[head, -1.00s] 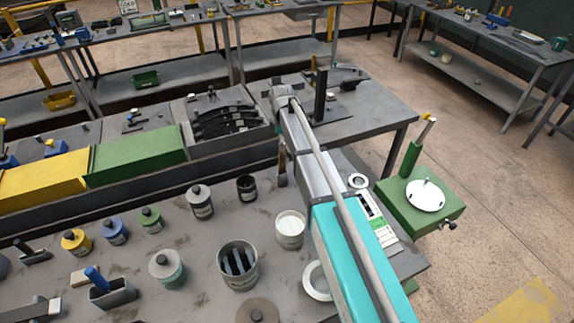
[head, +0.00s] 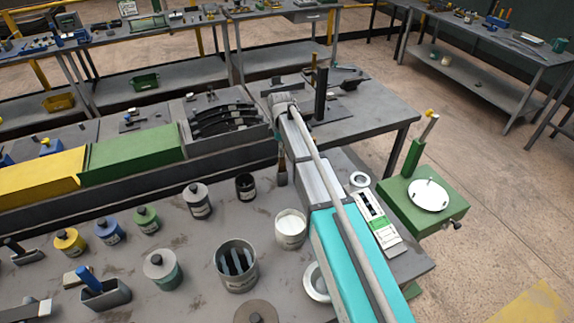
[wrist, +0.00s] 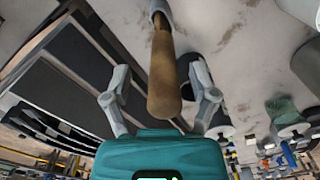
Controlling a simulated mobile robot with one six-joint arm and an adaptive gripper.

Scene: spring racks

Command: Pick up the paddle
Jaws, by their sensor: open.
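The paddle (wrist: 163,80) shows in the wrist view as a rounded brown wooden handle with a grey metal part at its far end. It points toward the camera between the two fingers of my gripper (wrist: 159,84). The fingers are open, one on each side of the handle, with gaps showing. In the head view a narrow brown item, apparently the same paddle (head: 282,172), stands beside my arm, right of a black jar. My gripper cannot be made out in the head view. The lower end of the paddle is hard to make out.
The black jar (head: 245,187), a white-topped can (head: 290,229) and a slotted can (head: 237,264) stand on the grey bench. Green (head: 133,153) and yellow (head: 40,178) blocks line its back. A green stand (head: 422,205) with a white disc is at the right.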

